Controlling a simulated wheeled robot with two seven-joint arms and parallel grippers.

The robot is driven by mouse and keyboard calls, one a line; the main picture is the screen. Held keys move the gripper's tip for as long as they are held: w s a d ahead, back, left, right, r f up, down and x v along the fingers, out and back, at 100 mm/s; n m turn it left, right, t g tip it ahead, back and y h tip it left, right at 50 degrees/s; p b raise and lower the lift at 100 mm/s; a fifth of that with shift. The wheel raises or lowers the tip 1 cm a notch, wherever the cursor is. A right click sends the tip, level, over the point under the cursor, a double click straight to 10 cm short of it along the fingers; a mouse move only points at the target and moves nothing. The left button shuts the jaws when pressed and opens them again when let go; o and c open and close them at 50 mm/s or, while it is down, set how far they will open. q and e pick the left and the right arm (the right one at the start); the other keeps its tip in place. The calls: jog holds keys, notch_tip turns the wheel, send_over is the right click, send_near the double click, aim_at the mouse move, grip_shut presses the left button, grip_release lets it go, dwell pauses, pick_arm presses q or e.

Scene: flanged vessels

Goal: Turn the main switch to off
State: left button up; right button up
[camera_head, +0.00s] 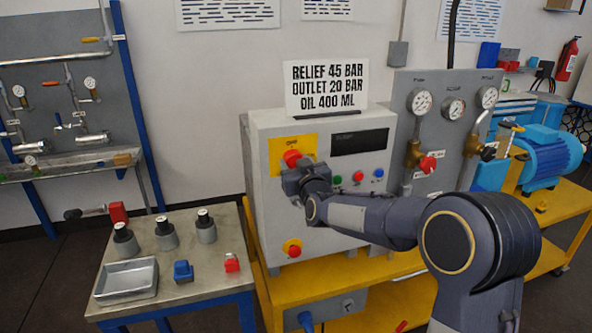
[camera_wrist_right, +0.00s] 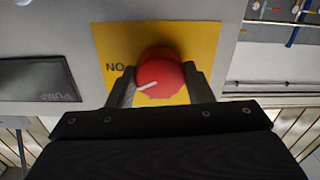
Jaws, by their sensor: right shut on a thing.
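The main switch (camera_head: 291,157) is a red round knob on a yellow plate (camera_head: 308,146), on the front of a light grey control box (camera_head: 260,210). In the right wrist view the red knob (camera_wrist_right: 160,76) has a white pointer line slanting toward the lower left, and "NO" shows upside down at left on the yellow plate (camera_wrist_right: 112,42). My right gripper (camera_wrist_right: 160,88) is shut on the knob, one finger on each side. In the head view my right gripper (camera_head: 297,172) covers the lower part of the plate. My left gripper is not in view.
A dark display (camera_head: 360,142) and small green, red and blue buttons are right of the switch. A red emergency button (camera_head: 292,248) is below. Gauges and valves stand on a grey panel (camera_head: 440,125) at right. A side table (camera_head: 205,290) holds several small items.

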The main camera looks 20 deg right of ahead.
jog(key=n+b, duration=0.2)
jog(key=n, duration=0.4)
jog(key=shift+n, duration=0.3)
jog(key=n+b, duration=0.2)
jog(key=n, duration=0.4)
jog(key=shift+n, duration=0.3)
jog(key=o, duration=1)
jog(key=s+b, duration=0.1)
jog(key=s, duration=0.6)
jog(key=shift+s+d, duration=0.1)
jog(key=shift+s, duration=0.3)
